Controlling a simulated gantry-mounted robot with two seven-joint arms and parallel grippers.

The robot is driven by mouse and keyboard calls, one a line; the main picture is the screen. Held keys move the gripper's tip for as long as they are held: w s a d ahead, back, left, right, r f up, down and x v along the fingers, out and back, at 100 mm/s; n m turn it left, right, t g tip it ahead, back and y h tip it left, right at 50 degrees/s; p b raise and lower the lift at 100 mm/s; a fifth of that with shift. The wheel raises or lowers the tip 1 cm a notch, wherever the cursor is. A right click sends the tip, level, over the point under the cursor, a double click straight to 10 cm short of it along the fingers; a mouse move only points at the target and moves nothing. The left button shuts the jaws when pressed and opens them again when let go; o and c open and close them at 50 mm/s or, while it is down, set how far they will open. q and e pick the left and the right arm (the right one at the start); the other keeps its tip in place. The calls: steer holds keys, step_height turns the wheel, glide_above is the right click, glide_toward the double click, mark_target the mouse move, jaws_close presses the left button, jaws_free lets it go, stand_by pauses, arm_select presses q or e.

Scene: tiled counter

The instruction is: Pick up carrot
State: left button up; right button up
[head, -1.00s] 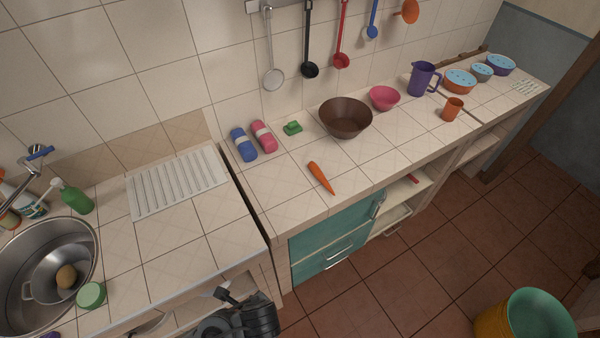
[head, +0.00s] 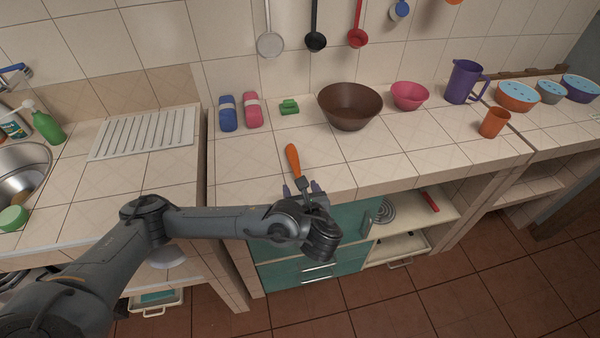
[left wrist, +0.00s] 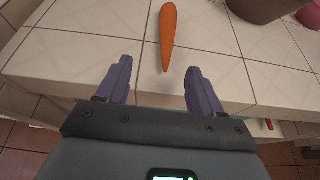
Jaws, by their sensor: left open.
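An orange carrot (head: 293,158) lies on the tiled counter near its front edge, thick end towards the wall. My left gripper (head: 301,186) is at the counter's front edge, with its fingers pointing at the carrot's thin end. In the left wrist view the carrot (left wrist: 168,35) lies ahead of the two open fingers (left wrist: 156,78), roughly in line with the gap between them. Its tip is near the fingertips, and nothing is held. In the head view the gripper hides the carrot's thin end. My right gripper does not show.
A brown bowl (head: 350,108) stands right of the carrot, with a pink bowl (head: 409,96) and an orange cup (head: 494,123) further right. The counter around the carrot is clear.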

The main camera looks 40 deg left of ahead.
mark_target(297, 170)
arm_select(q)
steer(key=x, duration=0.3)
steer(key=w+b+x, duration=0.1)
steer(key=shift+w+a+r, duration=0.15)
steer(key=shift+r, duration=0.05)
steer(key=shift+w+a+f, duration=0.25)
steer(key=shift+w+a, duration=0.1)
steer(key=shift+w, duration=0.05)
steer(key=shift+b+x, duration=0.55)
steer(key=shift+x, duration=1.75)
steer(key=shift+r, duration=0.1)
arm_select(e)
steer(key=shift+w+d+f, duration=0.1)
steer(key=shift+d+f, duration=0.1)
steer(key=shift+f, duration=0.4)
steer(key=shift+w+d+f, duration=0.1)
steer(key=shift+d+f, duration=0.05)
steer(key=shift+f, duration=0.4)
arm_select(q)
steer(key=c, duration=1.1)
steer(key=shift+r, duration=0.2)
